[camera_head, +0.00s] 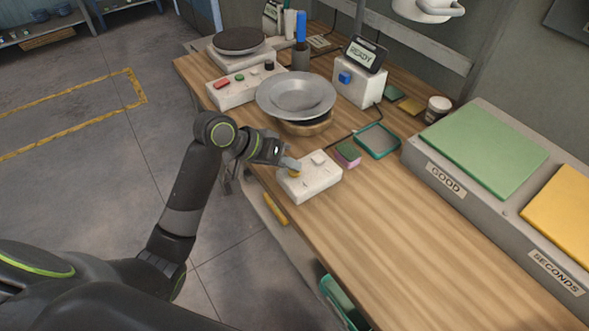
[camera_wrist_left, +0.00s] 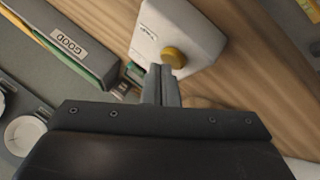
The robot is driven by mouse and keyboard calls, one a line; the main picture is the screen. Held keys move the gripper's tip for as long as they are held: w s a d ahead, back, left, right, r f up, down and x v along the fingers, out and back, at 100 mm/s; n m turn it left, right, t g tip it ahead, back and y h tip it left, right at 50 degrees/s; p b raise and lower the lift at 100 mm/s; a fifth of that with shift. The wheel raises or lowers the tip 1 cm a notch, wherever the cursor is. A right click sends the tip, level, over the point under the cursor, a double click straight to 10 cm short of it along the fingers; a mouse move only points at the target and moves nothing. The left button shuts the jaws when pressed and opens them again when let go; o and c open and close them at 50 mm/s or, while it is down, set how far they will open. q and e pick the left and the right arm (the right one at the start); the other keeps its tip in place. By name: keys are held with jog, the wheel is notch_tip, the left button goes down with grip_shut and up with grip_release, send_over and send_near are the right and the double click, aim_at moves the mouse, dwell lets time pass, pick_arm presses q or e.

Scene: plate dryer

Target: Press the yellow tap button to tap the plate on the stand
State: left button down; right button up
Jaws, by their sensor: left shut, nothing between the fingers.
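The yellow tap button (camera_wrist_left: 174,57) sits on a white control box (camera_head: 316,180) near the table's front edge. In the head view the button (camera_head: 295,173) is partly covered by my left gripper (camera_head: 291,164). My left gripper is shut and empty, with its fingertips at the button; I cannot tell whether they touch it. In the left wrist view the closed fingers (camera_wrist_left: 163,68) end right beside the button on the white box (camera_wrist_left: 190,30). The grey metal plate (camera_head: 296,95) rests on a round wooden stand (camera_head: 308,127) behind the box. My right gripper is not in view.
A white device with a READY screen (camera_head: 364,54) stands behind the plate. A pink and green sponge (camera_head: 347,154) and a teal-rimmed tray (camera_head: 377,141) lie right of the box. GOOD (camera_head: 446,178) and SECONDS (camera_head: 556,270) bays line the right. The front right tabletop is clear.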

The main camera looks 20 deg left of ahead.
aim_at(290, 172)
pick_arm(q)
jog(key=shift+f, duration=0.35)
jog(key=shift+r, duration=0.1)
dwell(0.4)
jog(key=shift+r+p, duration=0.85)
jog(key=shift+p, duration=0.25)
notch_tip(290, 172, up, 5)
jog(key=p, duration=0.6)
